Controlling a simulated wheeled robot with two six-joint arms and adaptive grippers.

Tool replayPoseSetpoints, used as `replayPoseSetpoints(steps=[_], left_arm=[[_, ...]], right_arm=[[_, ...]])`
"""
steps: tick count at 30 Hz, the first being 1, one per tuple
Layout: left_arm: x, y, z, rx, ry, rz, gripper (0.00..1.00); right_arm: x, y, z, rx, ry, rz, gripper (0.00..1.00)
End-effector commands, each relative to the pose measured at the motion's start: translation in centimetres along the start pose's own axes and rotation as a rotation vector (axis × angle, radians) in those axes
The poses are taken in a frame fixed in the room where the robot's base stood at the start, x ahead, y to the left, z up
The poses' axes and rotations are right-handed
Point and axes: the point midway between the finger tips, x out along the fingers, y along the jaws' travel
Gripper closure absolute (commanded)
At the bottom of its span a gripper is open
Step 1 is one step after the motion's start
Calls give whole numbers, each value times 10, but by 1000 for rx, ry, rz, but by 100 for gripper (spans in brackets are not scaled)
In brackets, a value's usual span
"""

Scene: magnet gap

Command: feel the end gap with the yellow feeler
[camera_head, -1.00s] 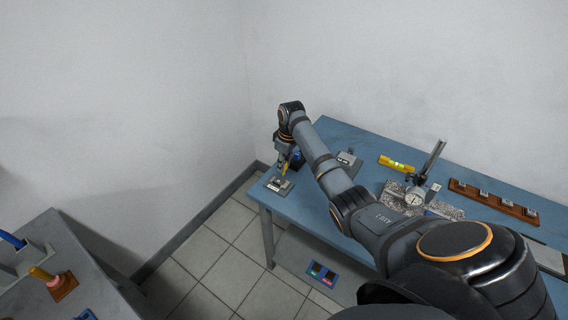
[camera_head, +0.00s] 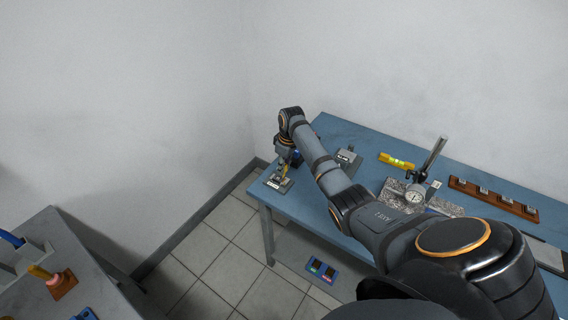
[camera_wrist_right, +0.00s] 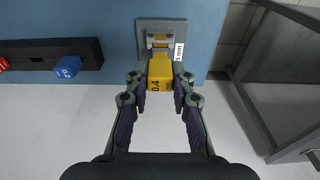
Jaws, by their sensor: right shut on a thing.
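My right gripper (camera_wrist_right: 160,92) is shut on the yellow feeler (camera_wrist_right: 160,70), a yellow block marked 0.4. In the head view the feeler (camera_head: 284,170) shows as a small yellow patch at the table's left end, under my right wrist. A grey gap fixture (camera_wrist_right: 145,27) with a white mm label lies directly beyond the feeler in the wrist view. The same fixture (camera_head: 270,184) sits at the table's near left corner in the head view. The feeler's tip is at the fixture's middle; I cannot tell whether it is inside the gap. My left gripper is not in view.
A black rack (camera_wrist_right: 30,50) with blue (camera_wrist_right: 68,66) and red (camera_wrist_right: 3,64) feelers stands beside the fixture. Another grey fixture (camera_head: 348,157), a yellow level (camera_head: 396,161), a dial gauge (camera_head: 414,195) and a wooden rack (camera_head: 494,199) stand farther right on the blue table (camera_head: 335,127).

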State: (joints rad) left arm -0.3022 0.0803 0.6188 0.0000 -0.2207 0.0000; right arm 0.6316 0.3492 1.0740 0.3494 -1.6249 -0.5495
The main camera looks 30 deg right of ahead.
Motion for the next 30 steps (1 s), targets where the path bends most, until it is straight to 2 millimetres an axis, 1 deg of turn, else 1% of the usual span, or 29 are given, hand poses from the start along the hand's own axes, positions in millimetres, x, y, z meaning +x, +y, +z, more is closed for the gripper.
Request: replayPoseSetpoints(steps=[1, 3, 9, 30], left_arm=[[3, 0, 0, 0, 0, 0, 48], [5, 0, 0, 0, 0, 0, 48], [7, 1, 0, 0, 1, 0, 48], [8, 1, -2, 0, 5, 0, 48]], right_arm=[[5, 0, 1, 0, -1, -1, 94], [9, 0, 1, 0, -1, -1, 94], [16, 0, 2, 0, 0, -1, 94], [18, 0, 2, 0, 0, -1, 94]])
